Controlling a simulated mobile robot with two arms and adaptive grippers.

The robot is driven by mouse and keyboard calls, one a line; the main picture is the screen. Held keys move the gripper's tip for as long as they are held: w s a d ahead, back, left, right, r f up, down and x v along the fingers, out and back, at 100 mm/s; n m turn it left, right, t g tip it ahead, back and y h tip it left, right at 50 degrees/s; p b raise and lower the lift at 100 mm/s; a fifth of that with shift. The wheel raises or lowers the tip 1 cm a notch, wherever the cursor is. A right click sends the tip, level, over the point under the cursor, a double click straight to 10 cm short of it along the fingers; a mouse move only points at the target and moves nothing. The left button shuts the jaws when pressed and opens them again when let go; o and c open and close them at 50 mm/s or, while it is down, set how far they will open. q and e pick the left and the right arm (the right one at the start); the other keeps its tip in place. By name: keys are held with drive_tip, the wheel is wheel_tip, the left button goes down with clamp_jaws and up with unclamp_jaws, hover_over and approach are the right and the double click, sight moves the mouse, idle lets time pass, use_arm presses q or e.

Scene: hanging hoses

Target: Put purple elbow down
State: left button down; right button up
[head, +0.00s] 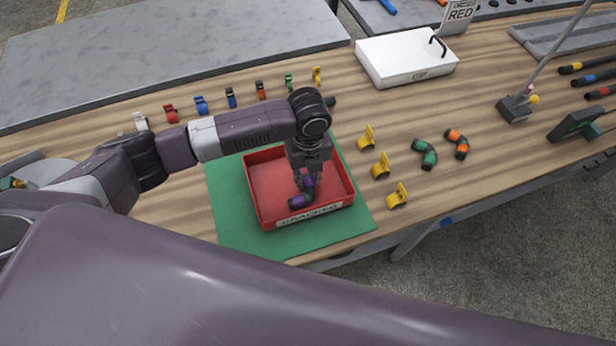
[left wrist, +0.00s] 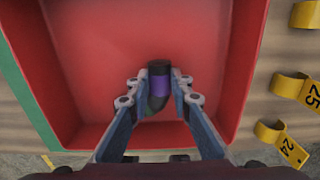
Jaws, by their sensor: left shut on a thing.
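The purple elbow (head: 302,198) is a short bent black tube with purple bands. It is inside the red tray (head: 262,212), near the tray's front wall. My left gripper (head: 303,180) points down into the tray and is shut on the elbow. In the left wrist view the elbow (left wrist: 159,85) sits between the two fingers (left wrist: 158,100), with the red tray floor (left wrist: 100,60) below it. I cannot tell whether the elbow touches the floor. My right gripper is not in view.
The tray stands on a green mat (head: 228,222). Yellow clips (head: 381,165) stand to its right, with a green elbow (head: 425,154) and an orange elbow (head: 457,143) beyond. Several coloured clips (head: 231,98) line the back. A white box (head: 405,62) sits at the back right.

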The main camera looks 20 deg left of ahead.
sight(308, 182)
use_arm(q)
drive_tip(key=shift+f, duration=0.1)
drive_tip(key=c, duration=1.7)
unclamp_jaws()
drive_tip(key=shift+c, duration=0.2)
drive_tip(key=shift+r, duration=0.6)
wheel_tip(308, 182, up, 11)
drive_tip(key=b, duration=0.2)
drive_tip(key=shift+s+d, duration=0.1)
